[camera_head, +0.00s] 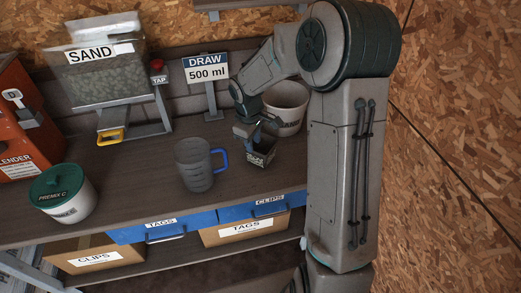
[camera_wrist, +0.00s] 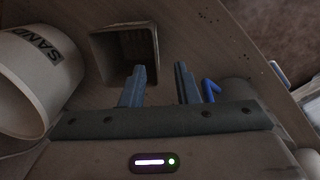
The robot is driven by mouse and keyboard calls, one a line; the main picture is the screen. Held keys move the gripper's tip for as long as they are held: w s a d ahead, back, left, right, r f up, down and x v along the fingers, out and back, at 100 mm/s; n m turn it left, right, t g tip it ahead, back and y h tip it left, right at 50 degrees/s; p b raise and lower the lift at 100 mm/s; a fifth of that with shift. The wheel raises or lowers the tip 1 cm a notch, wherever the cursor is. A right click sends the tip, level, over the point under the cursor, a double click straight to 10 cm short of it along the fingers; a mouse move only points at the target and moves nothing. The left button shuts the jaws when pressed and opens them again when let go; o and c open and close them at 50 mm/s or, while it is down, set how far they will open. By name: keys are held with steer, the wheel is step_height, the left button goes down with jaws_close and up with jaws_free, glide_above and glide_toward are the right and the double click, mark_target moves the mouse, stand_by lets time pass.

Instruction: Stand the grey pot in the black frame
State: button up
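The grey pot (camera_head: 260,157) is a small square open-topped pot with a label on its side. It stands upright on the bench, just below my gripper (camera_head: 257,126). In the wrist view, the pot (camera_wrist: 150,45) shows its open mouth and empty-looking inside. My gripper (camera_wrist: 161,72) has its two fingers apart. The left finger overlaps the pot's near right corner in the picture and the right finger is to the right of the pot. Nothing shows between the fingers. I cannot make out a black frame in either view.
A white SAND bucket (camera_head: 288,103) stands close behind the pot and also shows in the wrist view (camera_wrist: 25,85). A grey jug (camera_head: 193,168) with a blue handle is to the left. A lidded PREMIX C tub (camera_head: 70,204) and the sand hopper (camera_head: 95,75) stand further left.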

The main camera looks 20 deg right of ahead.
mark_target(256, 159)
steer(key=f, duration=0.5)
steer(key=w+d+f, duration=0.1)
steer(key=f, duration=0.2)
steer(key=shift+d+f, duration=0.1)
steer(key=shift+f, duration=0.15)
steer(key=shift+c, duration=0.3)
jaws_close()
